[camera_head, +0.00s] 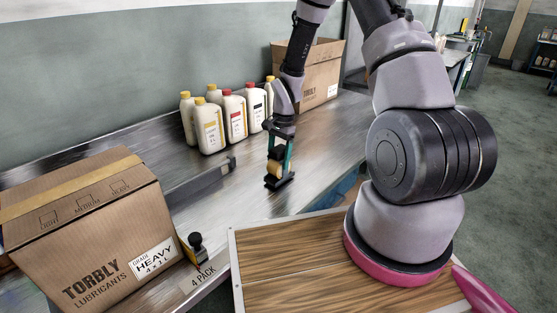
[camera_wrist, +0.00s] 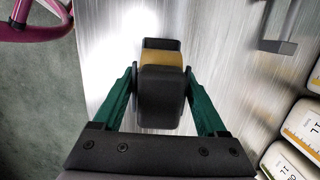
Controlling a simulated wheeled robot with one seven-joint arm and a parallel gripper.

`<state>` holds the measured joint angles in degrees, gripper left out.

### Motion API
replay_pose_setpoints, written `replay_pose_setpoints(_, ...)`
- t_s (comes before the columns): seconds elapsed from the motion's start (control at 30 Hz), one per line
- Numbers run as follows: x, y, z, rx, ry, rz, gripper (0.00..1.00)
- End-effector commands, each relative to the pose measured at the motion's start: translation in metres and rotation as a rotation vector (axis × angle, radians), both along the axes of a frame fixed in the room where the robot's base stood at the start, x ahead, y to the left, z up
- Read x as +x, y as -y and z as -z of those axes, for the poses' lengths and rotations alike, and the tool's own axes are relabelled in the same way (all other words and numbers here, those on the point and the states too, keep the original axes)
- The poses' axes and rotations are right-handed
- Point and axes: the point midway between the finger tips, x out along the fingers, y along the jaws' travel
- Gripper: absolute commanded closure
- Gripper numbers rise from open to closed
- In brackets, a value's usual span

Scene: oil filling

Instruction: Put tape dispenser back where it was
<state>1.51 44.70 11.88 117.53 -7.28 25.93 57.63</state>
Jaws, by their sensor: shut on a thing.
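My gripper (camera_head: 280,153) reaches down over the metal table, with dark green fingers. It is shut on the tape dispenser (camera_head: 274,174), a black body with a tan tape roll. In the wrist view the dispenser (camera_wrist: 160,95) sits between the two green fingers of my gripper (camera_wrist: 160,95), which touch its sides. The dispenser is upright, at or just above the metal surface; I cannot tell whether it touches.
A taped cardboard box (camera_head: 95,235) stands at the left front, with a small black-and-yellow object (camera_head: 196,248) beside it. Several oil bottles (camera_head: 209,127) stand behind a metal bar (camera_head: 214,173). Another box (camera_head: 318,75) is at the back. Bare metal table lies around the dispenser.

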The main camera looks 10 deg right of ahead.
Motion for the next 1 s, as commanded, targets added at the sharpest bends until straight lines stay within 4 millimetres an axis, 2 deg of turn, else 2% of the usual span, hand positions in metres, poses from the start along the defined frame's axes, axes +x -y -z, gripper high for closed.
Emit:
replay_pose_setpoints(0.07, 0.0, 0.0, 0.006, 0.001, 0.001, 0.0, 0.77)
replay_pose_setpoints(0.37, 0.0, 0.0, 0.008, 0.001, 0.001, 0.0, 0.77)
replay_pose_setpoints(0.4, 0.0, 0.0, 0.008, 0.001, 0.001, 0.0, 0.21)
replay_pose_setpoints(0.47, 0.0, 0.0, 0.008, 0.001, 0.001, 0.0, 0.0)
replay_pose_setpoints(0.77, 0.0, 0.0, 0.005, 0.001, 0.001, 0.0, 0.0)
replay_pose_setpoints(0.87, 0.002, 0.001, -0.004, 0.0, 0.002, 0.001, 0.0)
replay_pose_setpoints(1.0, 0.004, 0.005, -0.03, 0.0, 0.006, 0.002, 0.0)
